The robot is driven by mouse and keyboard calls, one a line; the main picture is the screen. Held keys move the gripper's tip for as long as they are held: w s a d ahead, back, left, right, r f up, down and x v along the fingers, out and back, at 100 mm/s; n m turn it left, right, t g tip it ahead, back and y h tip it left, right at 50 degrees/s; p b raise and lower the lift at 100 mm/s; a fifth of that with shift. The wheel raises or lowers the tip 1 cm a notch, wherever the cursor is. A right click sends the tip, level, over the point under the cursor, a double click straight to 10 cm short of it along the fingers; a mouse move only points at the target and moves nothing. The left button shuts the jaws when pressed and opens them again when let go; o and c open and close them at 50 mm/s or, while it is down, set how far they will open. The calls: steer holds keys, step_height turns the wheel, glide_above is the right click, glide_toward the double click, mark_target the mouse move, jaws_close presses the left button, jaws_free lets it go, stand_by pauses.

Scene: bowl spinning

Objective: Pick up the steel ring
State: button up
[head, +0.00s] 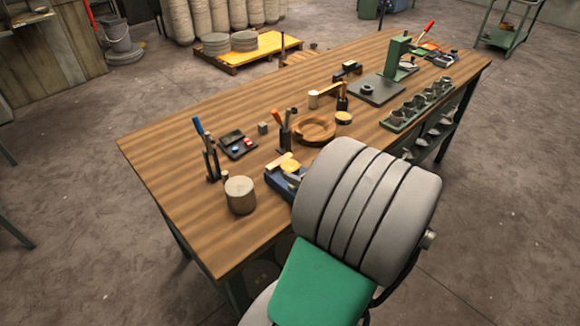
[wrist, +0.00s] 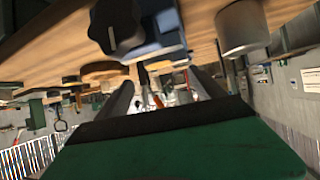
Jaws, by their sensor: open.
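A small dark ring (head: 367,90), which looks like the steel ring, lies flat on a grey plate (head: 388,93) beside a green upright press on the far half of the workbench. I cannot make the ring out in the wrist view. My gripper (wrist: 165,86) shows in the wrist view as two dark fingers set apart, with nothing seen held between them. In the head view my grey and green arm hides the gripper at the near edge of the bench. The gripper is well away from the ring.
On the wooden bench (head: 190,140) stand a grey cylinder (head: 240,196), a blue clamp-like tool (head: 280,182), a wooden bowl (head: 314,136), upright tool holders and a green rack of several cups (head: 412,108). The blue tool (wrist: 158,45) is close in the wrist view.

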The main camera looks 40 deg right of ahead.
mark_target(288, 165)
steer(key=p+x, duration=0.1)
steer(key=x, duration=0.6)
steer(key=shift+w+f+p, duration=0.25)
steer(key=shift+p, duration=0.15)
steer(key=shift+c, duration=0.4)
steer(key=shift+d+r, duration=0.1)
jaws_close()
